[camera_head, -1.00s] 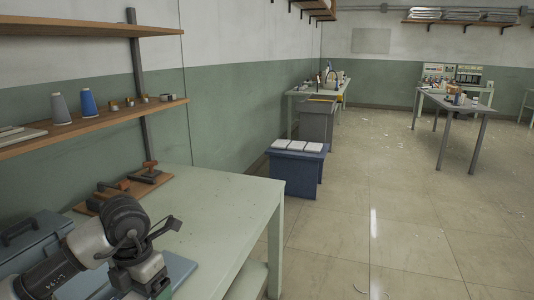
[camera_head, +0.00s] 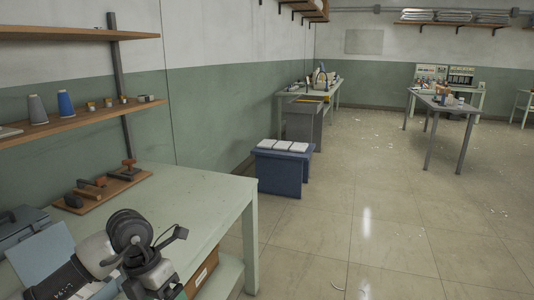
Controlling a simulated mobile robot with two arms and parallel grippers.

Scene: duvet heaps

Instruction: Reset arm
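My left arm comes in at the lower left, in front of the pale green table (camera_head: 203,193). It is bent at a dark round joint, and my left gripper (camera_head: 168,250) is at its end near the table's front edge. The gripper is small and partly turned away, so I cannot see whether its fingers are apart. No held thing shows. My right arm and gripper are out of view.
A wooden board with stamp-like tools (camera_head: 102,188) and a grey-blue case (camera_head: 24,228) are on the table. A wall shelf (camera_head: 85,121) holds thread cones. Open floor (camera_head: 400,220) lies to the right.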

